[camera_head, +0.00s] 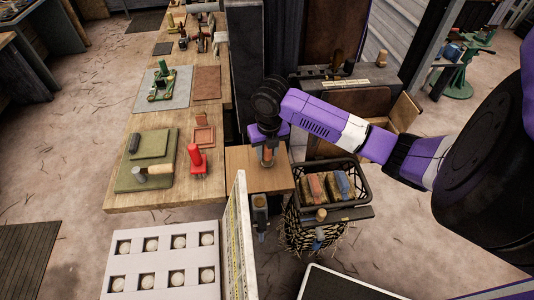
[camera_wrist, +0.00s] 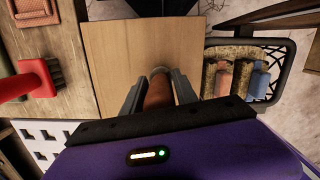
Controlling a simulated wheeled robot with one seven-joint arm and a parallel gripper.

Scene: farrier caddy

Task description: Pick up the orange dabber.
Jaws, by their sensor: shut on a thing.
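The orange dabber (camera_wrist: 158,92) stands between the fingers of my gripper (camera_wrist: 160,90) in the wrist view, its rounded top towards the camera. My gripper is shut on it. In the head view the orange-brown dabber (camera_head: 267,155) shows under my wrist, over the light wooden box top (camera_head: 245,178). The dabber looks upright. Its lower end is hard to make out, so I cannot tell whether it touches the wood.
A wire basket (camera_head: 360,205) with brushes stands right of the wooden top. A workbench (camera_head: 120,195) with a red-handled brush (camera_head: 197,160) lies to the left.

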